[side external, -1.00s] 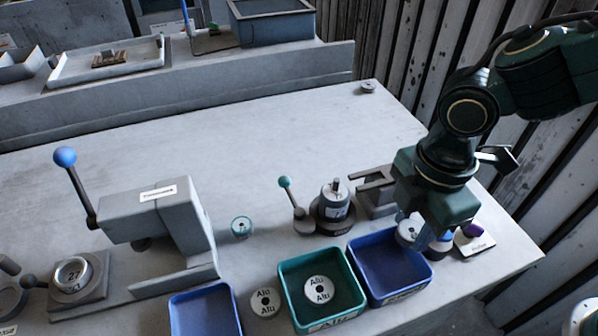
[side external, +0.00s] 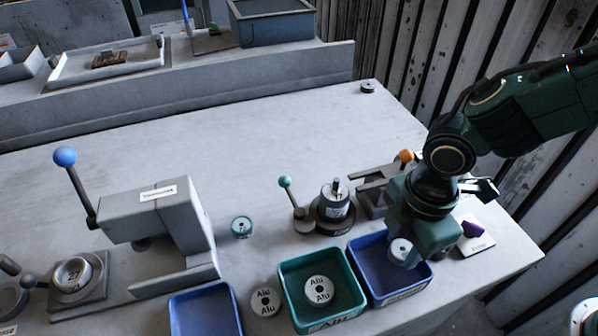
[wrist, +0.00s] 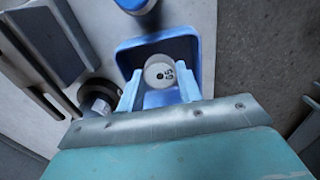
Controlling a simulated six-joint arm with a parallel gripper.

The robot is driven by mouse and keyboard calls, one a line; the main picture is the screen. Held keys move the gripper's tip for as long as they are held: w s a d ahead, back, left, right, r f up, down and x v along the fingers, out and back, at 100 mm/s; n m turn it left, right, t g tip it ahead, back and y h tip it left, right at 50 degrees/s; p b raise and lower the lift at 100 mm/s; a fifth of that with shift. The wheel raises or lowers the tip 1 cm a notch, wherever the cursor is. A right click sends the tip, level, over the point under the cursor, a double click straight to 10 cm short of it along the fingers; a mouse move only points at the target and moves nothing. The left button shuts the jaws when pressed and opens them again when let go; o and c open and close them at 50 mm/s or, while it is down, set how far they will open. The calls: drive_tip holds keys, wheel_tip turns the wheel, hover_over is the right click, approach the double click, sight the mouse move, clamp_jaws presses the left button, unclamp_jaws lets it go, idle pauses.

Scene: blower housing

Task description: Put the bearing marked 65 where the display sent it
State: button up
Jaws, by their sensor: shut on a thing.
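A pale round bearing (side external: 400,248) is held in my gripper (side external: 404,256) over the right-hand blue bin (side external: 428,272). In the wrist view, the bearing (wrist: 160,76) shows the mark 65 and sits between the two pale fingers of my gripper (wrist: 160,88). My gripper is shut on it. The blue bin (wrist: 128,62) surrounds it in that view; whether the bearing touches the bin floor cannot be told. The label on the bin's front is too small to read. No display screen is readable.
A green bin (side external: 284,297) marked Alu adjoins on the left, with an Alu disc (side external: 319,289) inside. Another Alu disc (side external: 265,302) lies beside it. A second blue bin (side external: 183,318), a lever press (side external: 150,215) and a teal-knobbed fixture (side external: 333,205) stand nearby.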

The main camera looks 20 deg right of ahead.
drive_tip(key=o, duration=1.2)
drive_tip(key=shift+c, duration=0.2)
drive_tip(key=shift+r, duration=0.15)
wheel_tip(320, 180, up, 14)
drive_tip(key=shift+f, duration=0.25)
drive_tip(key=s+d+r+m+t+y, duration=0.1)
drive_tip(key=d+r+m, duration=0.25)
drive_tip(key=d, duration=0.35)
drive_tip(key=s+d+r+m+t, duration=0.1)
drive_tip(key=d+r+m+t, duration=0.1)
drive_tip(key=d+m, duration=0.45)
drive_tip(key=s+d+f+m+t+h, duration=0.1)
drive_tip(key=s+d+m+t, duration=0.1)
drive_tip(key=s+d+m, duration=0.5)
drive_tip(key=d+m, duration=0.1)
drive_tip(key=d, duration=0.2)
drive_tip(key=shift+d+t, duration=0.3)
drive_tip(key=shift+d, duration=0.05)
